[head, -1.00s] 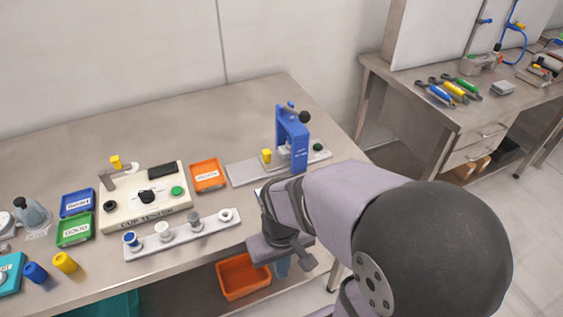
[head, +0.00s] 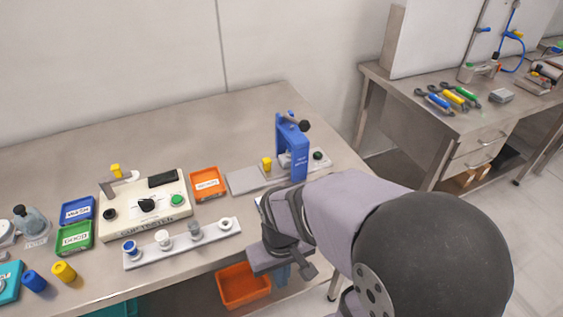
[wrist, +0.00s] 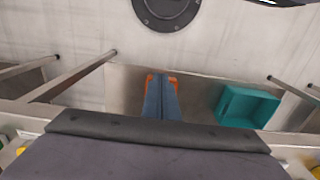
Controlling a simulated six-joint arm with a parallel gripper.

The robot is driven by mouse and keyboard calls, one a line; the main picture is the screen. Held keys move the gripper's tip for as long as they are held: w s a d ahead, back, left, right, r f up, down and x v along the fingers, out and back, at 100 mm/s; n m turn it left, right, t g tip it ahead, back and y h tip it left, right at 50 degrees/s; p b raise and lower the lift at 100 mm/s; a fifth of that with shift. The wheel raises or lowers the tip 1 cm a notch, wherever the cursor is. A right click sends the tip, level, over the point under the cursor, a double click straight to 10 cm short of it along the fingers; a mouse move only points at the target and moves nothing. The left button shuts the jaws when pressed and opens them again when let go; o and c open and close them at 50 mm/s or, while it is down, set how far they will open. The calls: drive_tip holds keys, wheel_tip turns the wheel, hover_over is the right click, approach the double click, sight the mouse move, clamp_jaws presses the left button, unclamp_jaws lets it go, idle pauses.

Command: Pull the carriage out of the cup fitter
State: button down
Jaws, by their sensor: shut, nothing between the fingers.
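The cup fitter is a blue press (head: 292,150) with a black-knobbed lever, standing on a grey base near the right end of the bench. A flat grey plate (head: 243,180) reaches out to its left. A yellow knob (head: 267,163) stands beside the blue frame, apparently on the carriage. My arm hides part of the fitter's front. My gripper (head: 283,276) is in front of and below the bench edge, well apart from the fitter. In the wrist view its blue-grey fingers (wrist: 161,98) are together and empty. The fitter is not visible there.
A cup tester (head: 150,222), an orange tray (head: 206,192) and a white rack (head: 145,257) with small cups stand left of the fitter. An orange bin (head: 240,290) is below the bench edge near my gripper. A teal bin (wrist: 247,104) shows in the wrist view.

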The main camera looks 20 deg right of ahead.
drive_tip(key=c, duration=2.1)
unclamp_jaws()
drive_tip(key=o, duration=0.4)
drive_tip(key=shift+w+r, duration=0.25)
drive_tip(key=w+d+r+p, duration=0.1)
drive_tip(key=w+r+p, duration=0.1)
drive_tip(key=w, duration=0.3)
drive_tip(key=w+d+r+p, duration=0.1)
drive_tip(key=w+r+p, duration=0.2)
drive_tip(key=w, duration=0.3)
drive_tip(key=w+d+r+p, duration=0.1)
drive_tip(key=w+r+p, duration=0.1)
drive_tip(key=w+r, duration=0.2)
drive_tip(key=shift+w+d, duration=0.1)
drive_tip(key=shift+w, duration=0.8)
wheel_tip(320, 180, up, 4)
drive_tip(key=p, duration=0.7)
hover_over(267, 161)
drive_tip(key=shift+s+a, duration=0.3)
drive_tip(key=shift+s, duration=0.15)
drive_tip(key=shift+w+d, duration=0.3)
drive_tip(key=shift+w, duration=0.15)
drive_tip(key=shift+f+p, duration=1.45)
drive_tip(key=shift+f, duration=2.2)
drive_tip(key=shift+c, duration=0.5)
